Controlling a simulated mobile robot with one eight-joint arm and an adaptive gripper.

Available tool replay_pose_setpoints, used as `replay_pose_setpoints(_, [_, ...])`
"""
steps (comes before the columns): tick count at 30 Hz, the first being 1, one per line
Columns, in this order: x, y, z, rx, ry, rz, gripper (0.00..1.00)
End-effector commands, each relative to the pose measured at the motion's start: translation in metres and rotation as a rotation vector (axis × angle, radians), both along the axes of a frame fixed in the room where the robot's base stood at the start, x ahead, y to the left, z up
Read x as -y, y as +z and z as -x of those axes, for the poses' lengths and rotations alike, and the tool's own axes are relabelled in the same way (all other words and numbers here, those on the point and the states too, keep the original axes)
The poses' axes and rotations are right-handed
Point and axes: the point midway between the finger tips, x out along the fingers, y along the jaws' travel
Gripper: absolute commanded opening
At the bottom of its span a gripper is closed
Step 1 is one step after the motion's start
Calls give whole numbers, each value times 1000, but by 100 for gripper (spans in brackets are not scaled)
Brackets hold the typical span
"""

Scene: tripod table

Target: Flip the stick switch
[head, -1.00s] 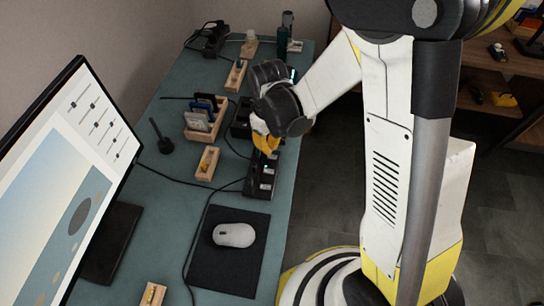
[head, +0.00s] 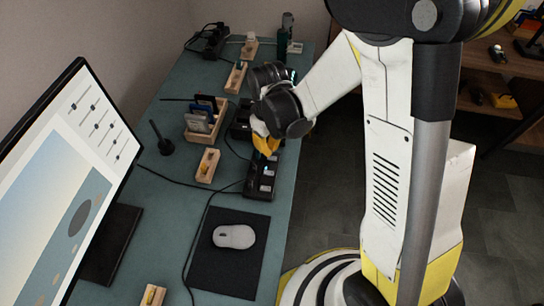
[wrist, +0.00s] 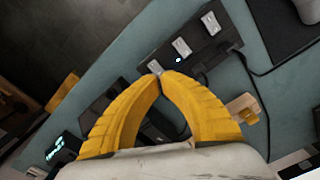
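My gripper (head: 267,153) has yellow fingers. In the wrist view its fingertips (wrist: 164,74) meet, with nothing visible between them. They are over or at the end of a black strip (wrist: 205,50) that carries several silver switches. One silver switch (wrist: 155,66) lies right beside the tips; contact cannot be told. In the head view the strip (head: 250,187) lies near the table's right edge, partly hidden by my gripper. I cannot tell for sure which piece is the stick switch. A thin black stick on a round base (head: 164,144) stands farther left, apart from my gripper.
A wooden block with a yellow part (head: 207,165) lies left of the strip. A wooden holder (head: 197,134), a mouse (head: 234,236) on a dark mat (head: 210,275), a monitor (head: 75,170) and loose cables occupy the table. Open floor lies beyond the table's right edge.

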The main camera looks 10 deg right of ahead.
Motion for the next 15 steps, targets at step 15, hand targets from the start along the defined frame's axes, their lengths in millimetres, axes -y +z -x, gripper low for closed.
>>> replay_pose_setpoints(15, [0, -5, 0, 0, 0, 0, 0])
